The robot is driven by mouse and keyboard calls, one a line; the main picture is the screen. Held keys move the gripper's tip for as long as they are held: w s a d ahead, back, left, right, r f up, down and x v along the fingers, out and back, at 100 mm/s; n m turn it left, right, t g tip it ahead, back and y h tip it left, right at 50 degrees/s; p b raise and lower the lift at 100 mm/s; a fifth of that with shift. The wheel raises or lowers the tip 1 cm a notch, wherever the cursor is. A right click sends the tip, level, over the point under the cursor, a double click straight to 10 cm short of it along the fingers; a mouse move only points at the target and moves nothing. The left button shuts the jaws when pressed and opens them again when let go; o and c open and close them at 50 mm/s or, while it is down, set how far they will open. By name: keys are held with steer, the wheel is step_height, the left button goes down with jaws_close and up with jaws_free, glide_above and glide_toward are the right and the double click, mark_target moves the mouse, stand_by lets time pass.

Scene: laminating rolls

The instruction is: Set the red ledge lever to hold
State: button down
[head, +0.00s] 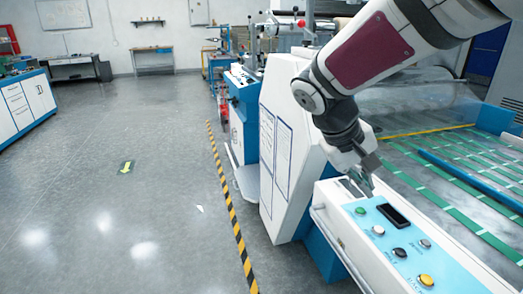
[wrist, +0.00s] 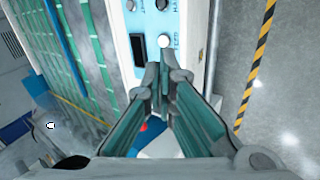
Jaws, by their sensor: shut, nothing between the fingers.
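My gripper (head: 367,188) is low over the far end of the white control console in the head view, its fingers pointing down. In the wrist view my gripper (wrist: 161,76) has its fingertips together, with nothing held between them. A small red part (wrist: 143,127) shows through the gap behind the fingertips, beside a bit of blue. It may be the red ledge lever, but its shape and setting are mostly hidden by the fingers. In the head view I cannot make out a red lever at the gripper. I cannot tell whether the fingers touch anything.
The console's light-blue panel has a dark display (head: 393,215), a green button (head: 360,210), a white button (head: 378,230) and a yellow button (head: 426,280). A white machine housing (head: 284,150) stands behind the console. A belt with green strips (head: 450,210) lies to the right. Open floor lies left of the striped line (head: 232,212).

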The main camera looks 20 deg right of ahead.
steer(key=w+d+f+n+t+h+b, duration=0.1)
steer(key=w+f+h+b, duration=0.3)
steer(key=w, duration=1)
steer(key=w+d+f+n+t+h+b, duration=0.2)
steer(key=w+f+h, duration=0.5)
steer(key=w, duration=0.7)
steer(key=shift+w+d+f+n+t+b, duration=0.35)
steer(key=shift+f+n+b, duration=0.25)
steer(key=shift+f+b, duration=0.2)
steer(key=shift+s, duration=0.1)
steer(key=b+x, duration=0.1)
steer(key=x, duration=0.9)
steer(key=shift+r, duration=0.1)
steer(key=shift+s+r+m+b, duration=0.15)
steer(key=shift+s+m+b, duration=0.15)
steer(key=shift+m+b, duration=0.1)
